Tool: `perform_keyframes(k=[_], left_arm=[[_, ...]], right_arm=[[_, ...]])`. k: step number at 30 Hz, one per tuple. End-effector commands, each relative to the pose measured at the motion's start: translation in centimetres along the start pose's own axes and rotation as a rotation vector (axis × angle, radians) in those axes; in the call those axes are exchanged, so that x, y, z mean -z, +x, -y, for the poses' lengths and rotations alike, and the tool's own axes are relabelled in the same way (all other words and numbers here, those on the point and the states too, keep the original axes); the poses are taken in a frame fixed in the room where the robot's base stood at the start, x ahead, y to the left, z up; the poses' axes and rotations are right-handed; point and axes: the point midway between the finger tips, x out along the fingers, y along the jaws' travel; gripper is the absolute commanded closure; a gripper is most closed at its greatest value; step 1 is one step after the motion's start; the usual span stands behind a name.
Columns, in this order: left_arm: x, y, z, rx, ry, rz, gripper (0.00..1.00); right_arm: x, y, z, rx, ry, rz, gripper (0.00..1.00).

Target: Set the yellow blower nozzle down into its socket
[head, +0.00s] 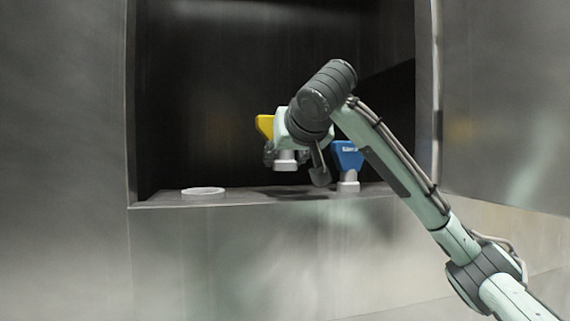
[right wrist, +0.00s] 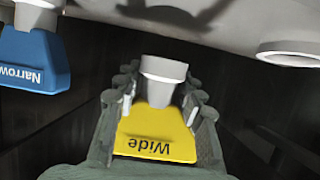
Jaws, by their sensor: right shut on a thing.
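The yellow nozzle (right wrist: 155,133), marked "Wide" and with a grey-white round neck, sits between the fingers of my right gripper (right wrist: 153,105). In the head view the yellow nozzle (head: 265,125) is partly hidden by my right gripper (head: 285,150), which is shut on it. It is held above the ledge with its neck pointing down. An empty white ring socket (head: 204,192) is on the ledge, left of and below the gripper. The ring (right wrist: 290,53) also shows at the upper right of the right wrist view. My left gripper is not in view.
A blue nozzle (head: 347,158), marked "Narrow" in the right wrist view (right wrist: 33,62), stands upright on the ledge just right of my right gripper. The ledge (head: 255,198) fronts a dark recess with metal side walls. The ledge between ring and gripper is clear.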

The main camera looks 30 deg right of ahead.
Motion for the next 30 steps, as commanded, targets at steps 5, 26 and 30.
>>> perform_keyframes(k=[5,26,30], left_arm=[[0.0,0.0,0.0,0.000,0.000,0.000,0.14],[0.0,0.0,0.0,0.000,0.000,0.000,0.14],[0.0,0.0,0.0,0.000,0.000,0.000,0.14]], right_arm=[[1.0,-0.4,0.0,0.001,0.001,-0.002,1.00],[4.2,-1.8,0.0,0.001,0.001,-0.002,1.00],[4.9,-2.0,0.0,0.001,0.001,-0.002,1.00]])
